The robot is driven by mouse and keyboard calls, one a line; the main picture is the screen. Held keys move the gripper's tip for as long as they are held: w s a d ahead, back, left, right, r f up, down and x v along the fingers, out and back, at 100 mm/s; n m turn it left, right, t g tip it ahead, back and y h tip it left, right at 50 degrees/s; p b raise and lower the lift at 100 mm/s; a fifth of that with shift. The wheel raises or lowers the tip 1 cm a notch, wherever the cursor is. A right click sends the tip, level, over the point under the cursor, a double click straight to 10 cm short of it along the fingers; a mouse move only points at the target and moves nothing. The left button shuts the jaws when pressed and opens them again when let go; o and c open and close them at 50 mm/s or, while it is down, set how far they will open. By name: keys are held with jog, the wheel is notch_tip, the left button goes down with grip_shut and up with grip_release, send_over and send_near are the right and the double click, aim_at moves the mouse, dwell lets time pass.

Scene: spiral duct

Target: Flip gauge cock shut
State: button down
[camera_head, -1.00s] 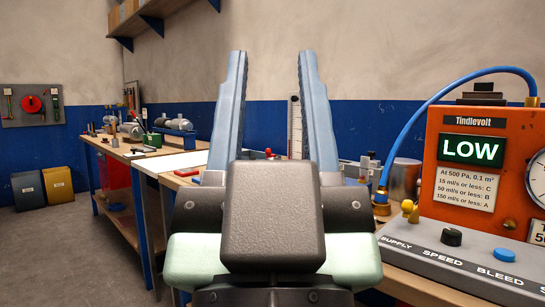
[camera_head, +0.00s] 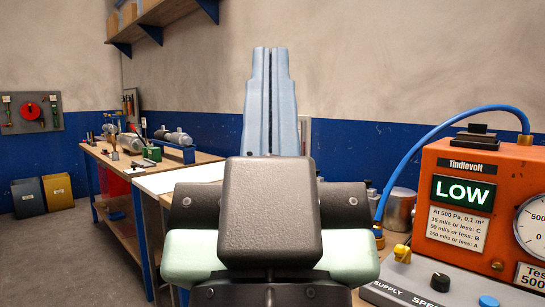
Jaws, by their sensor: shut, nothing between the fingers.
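My gripper (camera_head: 271,52) points up and away in the middle of the view, its two pale blue fingers together and empty. The orange Tindlevolt tester (camera_head: 436,166) stands at the right, its screen (camera_head: 461,191) reading LOW. A small yellow handle (camera_head: 402,252) sits beside the blue hose's lower fitting, to the right of my gripper and apart from it. I cannot tell for sure whether this is the gauge cock, or how its lever is turned. A round gauge (camera_head: 533,226) is cut off by the right edge.
A grey panel (camera_head: 405,283) with a black knob (camera_head: 440,281) and a blue button (camera_head: 488,301) lies before the tester. The blue hose (camera_head: 440,112) arches over the tester's left side. A metal cylinder (camera_head: 400,208) stands behind. A workbench (camera_head: 125,161) is at the left.

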notch_tip(320, 180, up, 21)
jog(key=p, duration=1.8)
jog(key=shift+r+p, duration=0.15)
jog(key=shift+p, duration=0.15)
